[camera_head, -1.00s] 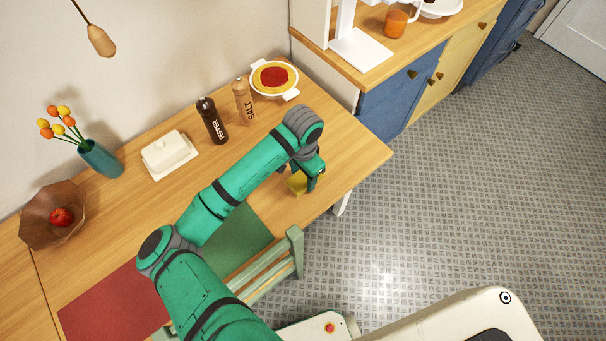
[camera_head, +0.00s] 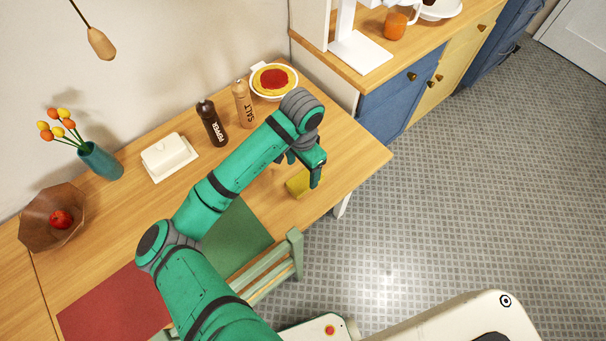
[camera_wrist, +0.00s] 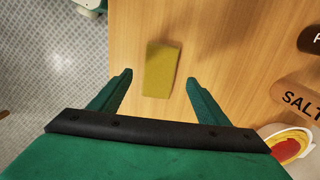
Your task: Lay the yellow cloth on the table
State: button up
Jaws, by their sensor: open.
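The yellow cloth (camera_head: 298,184) lies on the wooden table (camera_head: 343,157) near its front right edge, partly hidden by my gripper in the head view. In the wrist view the cloth (camera_wrist: 161,69) is a small flat rectangle on the bare wood (camera_wrist: 225,35). My gripper (camera_head: 302,174) is above the table over the cloth. In the wrist view my gripper's fingers (camera_wrist: 157,80) are spread wide on either side of the cloth, with nothing held between them. The exact height of the fingers above the cloth is hard to tell.
A salt mill (camera_head: 243,103), a pepper mill (camera_head: 212,124) and a white dish with red and yellow food (camera_head: 273,80) stand behind my arm. A butter dish (camera_head: 168,156) is farther left. A green chair (camera_head: 280,264) stands at the front edge beside a green placemat (camera_head: 238,238).

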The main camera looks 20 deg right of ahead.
aim_at(303, 180)
notch_tip(303, 180, up, 6)
jog(key=shift+r, duration=0.2)
dwell(0.7)
